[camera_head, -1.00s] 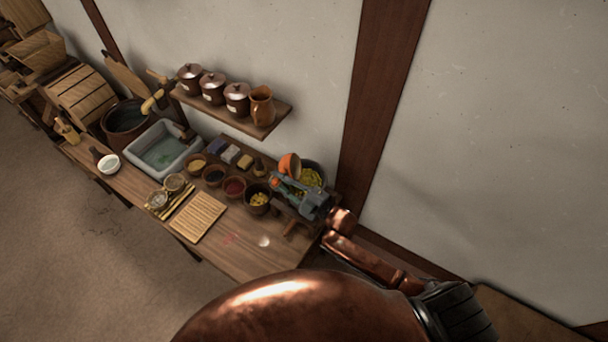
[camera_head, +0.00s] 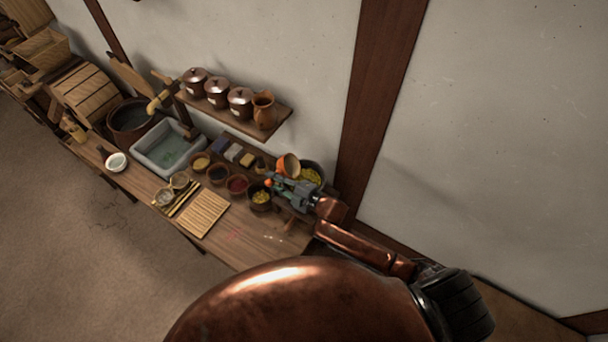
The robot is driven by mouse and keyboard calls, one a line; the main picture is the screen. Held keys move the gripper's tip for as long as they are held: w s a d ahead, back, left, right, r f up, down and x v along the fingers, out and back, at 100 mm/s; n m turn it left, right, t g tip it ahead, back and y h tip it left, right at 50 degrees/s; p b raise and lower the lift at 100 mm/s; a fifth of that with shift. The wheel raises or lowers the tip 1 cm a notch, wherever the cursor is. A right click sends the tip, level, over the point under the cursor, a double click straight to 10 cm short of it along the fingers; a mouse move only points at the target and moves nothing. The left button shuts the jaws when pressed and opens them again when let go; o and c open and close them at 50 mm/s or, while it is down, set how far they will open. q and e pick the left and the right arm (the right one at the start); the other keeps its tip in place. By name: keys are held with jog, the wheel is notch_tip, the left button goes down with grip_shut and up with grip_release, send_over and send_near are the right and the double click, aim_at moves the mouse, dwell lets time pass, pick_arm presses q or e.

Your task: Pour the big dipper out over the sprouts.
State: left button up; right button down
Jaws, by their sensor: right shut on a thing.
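The big dipper (camera_head: 287,164) looks like an orange-brown cup, tilted beside and partly over the rim of a dark pot. The sprouts (camera_head: 312,176) appear as a yellow-green heap in that pot, partly hidden by my right gripper and the dipper. My right gripper (camera_head: 274,184) reaches in from the right, in front of the pot, and is shut on the dipper; the handle is mostly hidden by the fingers. A small orange piece shows at the fingertips. I cannot make out anything falling from the dipper. My left gripper is not in view.
Small bowls (camera_head: 237,184) of coloured stuff stand left of the gripper, one (camera_head: 260,198) with yellow pieces close by. A slatted board (camera_head: 204,213) and a sink (camera_head: 170,150) lie further left. A shelf (camera_head: 232,122) with jars and a jug overhangs the back.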

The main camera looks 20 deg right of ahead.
jog(key=shift+w+a+r+g+p, duration=0.2)
jog(key=shift+a+r+g+p, duration=0.05)
jog(key=shift+a+g+p, duration=0.05)
jog(key=w+a+f+n+g+h, duration=0.2)
jog(key=w+a+f+g+h, duration=0.3)
jog(key=a+f+g+h, duration=0.1)
jog(key=shift+w+a+f+n+h, duration=0.25)
jog(key=shift+a+f+n+h, duration=0.2)
jog(key=shift+a, duration=0.85)
dwell(1.3)
dwell(0.6)
